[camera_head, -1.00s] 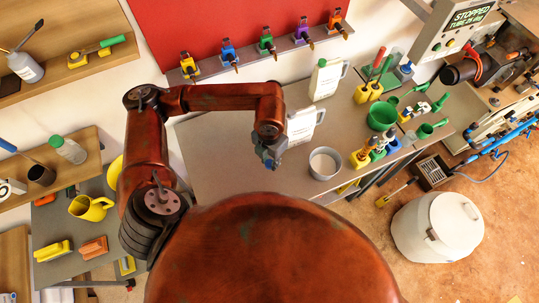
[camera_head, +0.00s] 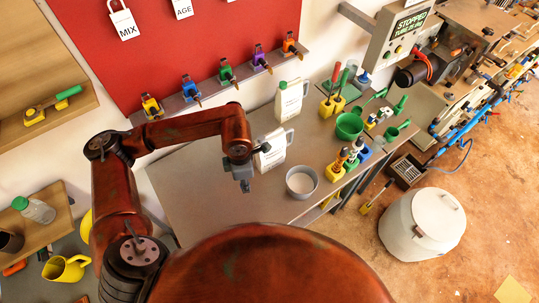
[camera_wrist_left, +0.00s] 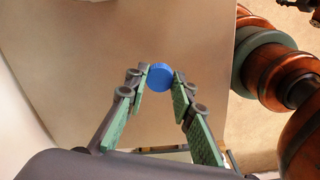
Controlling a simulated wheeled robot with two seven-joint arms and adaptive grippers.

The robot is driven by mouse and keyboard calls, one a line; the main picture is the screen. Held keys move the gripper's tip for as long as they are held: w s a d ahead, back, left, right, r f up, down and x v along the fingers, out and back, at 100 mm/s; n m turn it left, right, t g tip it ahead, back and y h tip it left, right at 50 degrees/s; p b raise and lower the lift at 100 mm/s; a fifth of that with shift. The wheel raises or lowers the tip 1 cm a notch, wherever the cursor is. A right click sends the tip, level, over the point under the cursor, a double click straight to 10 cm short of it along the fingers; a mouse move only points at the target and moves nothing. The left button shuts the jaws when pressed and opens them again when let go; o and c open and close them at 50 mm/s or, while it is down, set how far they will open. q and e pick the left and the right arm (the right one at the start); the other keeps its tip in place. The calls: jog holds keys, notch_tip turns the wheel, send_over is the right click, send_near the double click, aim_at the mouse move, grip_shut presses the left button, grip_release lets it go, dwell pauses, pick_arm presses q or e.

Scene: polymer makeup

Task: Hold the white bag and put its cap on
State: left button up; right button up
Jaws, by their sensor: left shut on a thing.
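My left gripper (camera_wrist_left: 160,80) is shut on a round blue cap (camera_wrist_left: 160,73), held between its fingertips above the grey table. In the head view the left gripper (camera_head: 243,184) hangs over the table at the lower left of a white container with a handle (camera_head: 272,152). My arm hides part of this container and its top, so I cannot tell whether it is capped. A second white container (camera_head: 290,98) with a green cap stands behind it, upright. I cannot tell which one is the white bag. My right gripper is not in view.
A grey bowl (camera_head: 301,182) stands right of the gripper. A green bowl (camera_head: 349,126) and yellow holders with tools (camera_head: 337,165) are farther right. A shelf with coloured clamps (camera_head: 188,92) runs along the red board. The table's left part is clear.

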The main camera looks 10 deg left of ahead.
pick_arm(q)
jog(key=m, duration=0.4)
jog(key=w+m, duration=0.1)
jog(key=m, duration=0.1)
jog(key=shift+a+r, duration=0.3)
jog(key=shift+a, duration=0.1)
jog(key=w+m, duration=0.1)
jog(key=m, duration=0.4)
jog(key=a+r+m, duration=0.1)
jog(key=m, duration=0.5)
jog(key=w+a+r+m, duration=0.1)
jog(key=m, duration=0.5)
jog(key=shift+w+b, duration=0.3)
jog(key=shift+a, duration=0.1)
